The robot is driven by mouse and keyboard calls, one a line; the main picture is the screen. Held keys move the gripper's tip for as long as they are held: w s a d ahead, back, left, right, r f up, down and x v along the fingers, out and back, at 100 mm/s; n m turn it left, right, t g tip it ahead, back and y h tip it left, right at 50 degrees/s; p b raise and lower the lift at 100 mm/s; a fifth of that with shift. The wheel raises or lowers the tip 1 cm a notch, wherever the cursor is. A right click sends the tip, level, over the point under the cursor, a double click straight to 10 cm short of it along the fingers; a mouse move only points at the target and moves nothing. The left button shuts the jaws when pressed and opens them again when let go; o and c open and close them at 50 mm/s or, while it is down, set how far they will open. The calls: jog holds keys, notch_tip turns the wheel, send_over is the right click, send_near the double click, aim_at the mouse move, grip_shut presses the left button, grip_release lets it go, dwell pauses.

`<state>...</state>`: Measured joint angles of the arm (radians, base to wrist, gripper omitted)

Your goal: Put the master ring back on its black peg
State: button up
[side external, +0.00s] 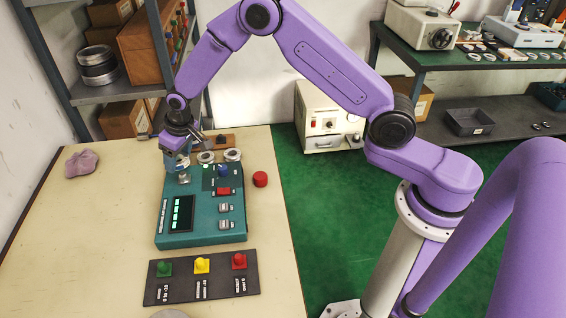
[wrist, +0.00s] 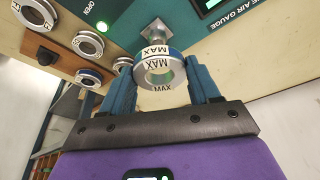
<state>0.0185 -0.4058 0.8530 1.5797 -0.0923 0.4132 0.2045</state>
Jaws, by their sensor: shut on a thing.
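The master ring (wrist: 149,79), silver with a blue band and MAX markings, is between my gripper's teal fingers in the wrist view. My gripper (wrist: 162,82) is shut on it. In the side view my gripper (side external: 182,164) is over the back left corner of the teal air gauge (side external: 205,235); the ring is hard to make out there. The gauge's metal spindle (wrist: 155,31) is just beyond the ring; I cannot tell whether they touch. A dark, bare peg (wrist: 46,57) stands on the wooden board (wrist: 62,30) at the left.
Several other silver rings (wrist: 88,43) are on or near the board. A red round object (side external: 260,179) lies right of the gauge. A dark panel with green, yellow and red knobs (side external: 202,266) lies in front. A pink cloth (side external: 81,163) lies left; the table's left side is mostly clear.

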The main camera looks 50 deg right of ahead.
jog(key=w+d+m, duration=0.3)
jog(key=w+d, duration=0.2)
jog(key=d, duration=0.4)
jog(key=m+h, duration=0.2)
jog(key=m, duration=0.1)
send_over(220, 135)
jog(key=shift+s+a+f, duration=0.15)
jog(key=shift+s+f, duration=0.05)
jog(key=shift+f, duration=2.7)
jog(key=shift+f, duration=1.75)
jog(key=o, duration=1.4)
jog(key=shift+c, duration=0.2)
